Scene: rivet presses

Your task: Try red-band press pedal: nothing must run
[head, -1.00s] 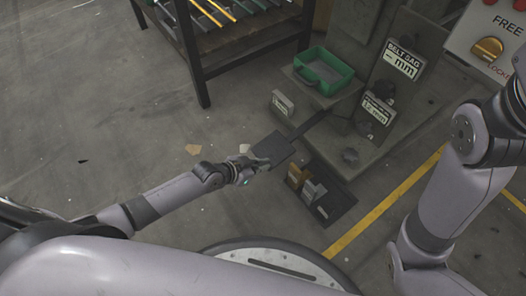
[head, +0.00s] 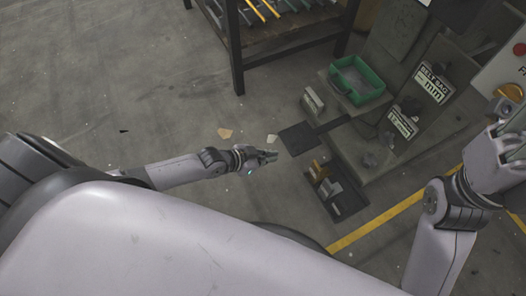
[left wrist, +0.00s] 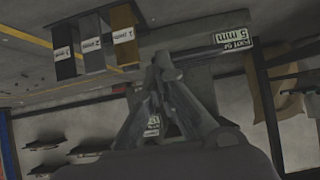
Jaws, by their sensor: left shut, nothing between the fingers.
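The pedal (head: 298,138) is a flat dark plate on the floor, joined by a dark bar to the press base (head: 365,155). No red band can be made out on it. My left gripper (head: 272,156) is shut and empty, just left of the pedal's near edge; I cannot tell its height or whether it touches. In the left wrist view its closed fingers (left wrist: 163,68) point toward a grey block with a "5 mm" label (left wrist: 232,38).
A green bin (head: 357,80) sits on the press. A control box (head: 508,72) is cut off at the right. A rack (head: 236,60) stands behind.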

